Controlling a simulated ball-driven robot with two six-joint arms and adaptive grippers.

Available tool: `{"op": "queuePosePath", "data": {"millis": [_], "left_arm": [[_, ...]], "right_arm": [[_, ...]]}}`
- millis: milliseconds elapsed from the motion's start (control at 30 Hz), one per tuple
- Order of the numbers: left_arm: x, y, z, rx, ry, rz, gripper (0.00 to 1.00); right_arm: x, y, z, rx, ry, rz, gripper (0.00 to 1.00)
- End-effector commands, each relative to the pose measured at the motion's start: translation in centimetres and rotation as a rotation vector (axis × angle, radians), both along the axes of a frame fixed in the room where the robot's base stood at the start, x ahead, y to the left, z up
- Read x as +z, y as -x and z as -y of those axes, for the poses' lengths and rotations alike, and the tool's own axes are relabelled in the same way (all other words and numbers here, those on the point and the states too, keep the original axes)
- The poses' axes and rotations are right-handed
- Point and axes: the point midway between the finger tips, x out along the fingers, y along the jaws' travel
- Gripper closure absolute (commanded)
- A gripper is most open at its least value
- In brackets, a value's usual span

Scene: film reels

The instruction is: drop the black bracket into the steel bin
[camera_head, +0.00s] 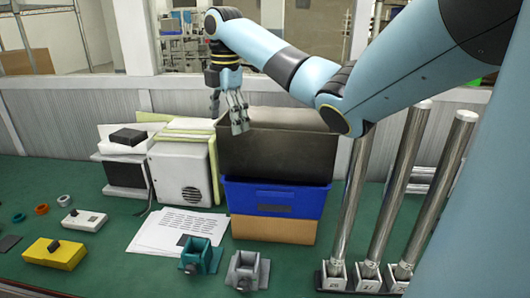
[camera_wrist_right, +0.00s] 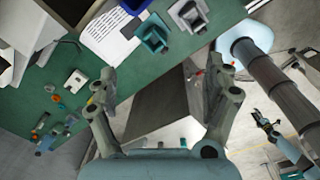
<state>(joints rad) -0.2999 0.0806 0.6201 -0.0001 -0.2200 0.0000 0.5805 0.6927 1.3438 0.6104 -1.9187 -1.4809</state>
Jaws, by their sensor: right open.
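My right gripper (camera_head: 238,118) hangs high in the head view, fingers spread, with nothing between them. It shows from above in the right wrist view (camera_wrist_right: 165,85), open and empty. Between and below its fingers is a grey, box-like shape (camera_wrist_right: 160,98), beyond the table's edge, that may be the steel bin; I cannot tell for sure. I cannot make out the black bracket. A small dark piece (camera_head: 183,240) lies by the papers, but its shape is unclear. My left gripper is not in the head view.
A dark box (camera_head: 275,150) sits on a blue crate (camera_head: 275,199) behind the right gripper in the picture. A teal vise (camera_head: 203,254) and a grey vise (camera_head: 247,269) stand near the front edge. Tall steel tubes (camera_head: 402,190) rise at right. A yellow box (camera_head: 54,255) is at left.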

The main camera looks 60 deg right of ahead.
Motion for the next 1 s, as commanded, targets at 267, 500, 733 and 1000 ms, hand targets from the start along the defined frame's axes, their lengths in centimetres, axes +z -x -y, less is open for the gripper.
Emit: {"op": "queuePosePath", "data": {"millis": [267,500,733,1000], "left_arm": [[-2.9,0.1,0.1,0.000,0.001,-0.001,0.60],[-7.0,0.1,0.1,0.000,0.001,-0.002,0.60],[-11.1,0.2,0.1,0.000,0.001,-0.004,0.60],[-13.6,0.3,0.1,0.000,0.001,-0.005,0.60]], "right_arm": [[-5.8,3.5,-0.5,0.036,0.000,-0.009,0.16],[-11.1,5.0,-1.1,0.057,-0.008,-0.014,0.16],[-15.7,5.7,-1.3,0.064,-0.011,-0.019,0.16],[-18.3,5.8,-1.4,0.067,-0.012,-0.021,0.16]]}}
